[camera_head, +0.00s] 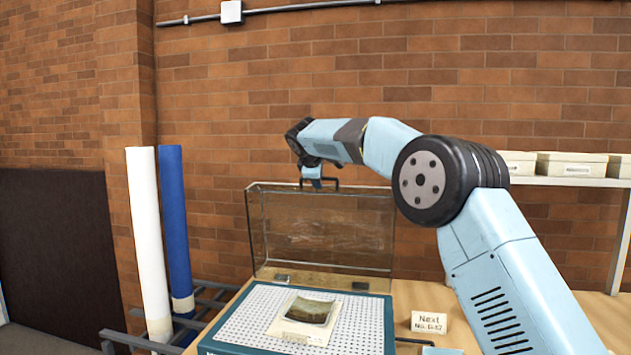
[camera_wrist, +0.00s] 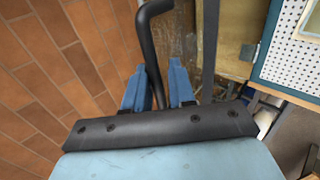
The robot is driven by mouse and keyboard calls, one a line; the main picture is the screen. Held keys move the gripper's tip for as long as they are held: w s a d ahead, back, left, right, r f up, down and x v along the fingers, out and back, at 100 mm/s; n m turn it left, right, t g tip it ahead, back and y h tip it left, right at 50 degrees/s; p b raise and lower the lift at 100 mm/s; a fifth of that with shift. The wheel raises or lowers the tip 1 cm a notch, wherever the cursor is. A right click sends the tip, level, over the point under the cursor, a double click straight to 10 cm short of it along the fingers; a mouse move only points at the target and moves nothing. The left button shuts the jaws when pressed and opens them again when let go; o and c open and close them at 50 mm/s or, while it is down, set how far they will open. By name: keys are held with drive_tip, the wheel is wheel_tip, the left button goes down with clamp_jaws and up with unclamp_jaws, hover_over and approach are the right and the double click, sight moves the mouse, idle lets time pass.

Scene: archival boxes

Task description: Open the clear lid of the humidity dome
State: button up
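The humidity dome has a teal base (camera_head: 228,346) with a white perforated top (camera_head: 245,325). Its clear lid (camera_head: 325,228) stands upright along the back edge of the base, open. A dark handle (camera_head: 334,182) is on the lid's upper edge; it also shows in the wrist view (camera_wrist: 151,50). My gripper (camera_head: 316,180) is at this handle. In the wrist view its two blue fingers (camera_wrist: 158,80) flank the handle closely and look shut on it; the exact contact is partly hidden.
The wooden table (camera_head: 415,296) bears a small "Next" card (camera_head: 428,322) right of the dome. A white roll (camera_head: 148,235) and a blue roll (camera_head: 176,220) stand at the left. A shelf with pale boxes (camera_head: 572,165) is at the right. A brick wall is close behind the lid.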

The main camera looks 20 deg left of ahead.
drive_tip(key=v, duration=1.3)
drive_tip(key=shift+s+r, duration=0.2)
drive_tip(key=shift+r, duration=0.05)
drive_tip(key=s+d+f+m+g+h, duration=0.1)
drive_tip(key=s+d+m, duration=0.3)
drive_tip(key=d, duration=0.7)
drive_tip(key=s+d+m+g, duration=0.15)
drive_tip(key=s+d, duration=0.35)
drive_tip(key=d, duration=0.7)
drive_tip(key=s+d+f+m+h, duration=0.1)
drive_tip(key=s+d+m, duration=0.3)
drive_tip(key=d, duration=0.7)
drive_tip(key=s+d+f+m, duration=0.3)
drive_tip(key=s+d+f, duration=0.2)
drive_tip(key=s, duration=0.4)
drive_tip(key=s+d+f+m+g, duration=0.1)
drive_tip(key=s+d+f+m, duration=0.2)
drive_tip(key=s+d+f, duration=0.3)
drive_tip(key=s+d+f+m+g+y, duration=0.1)
drive_tip(key=s+d+f+m, duration=0.2)
drive_tip(key=s, duration=0.9)
drive_tip(key=d+f, duration=0.3)
drive_tip(key=f, duration=0.1)
drive_tip(key=shift+s+d, duration=0.25)
drive_tip(key=shift+s, duration=0.05)
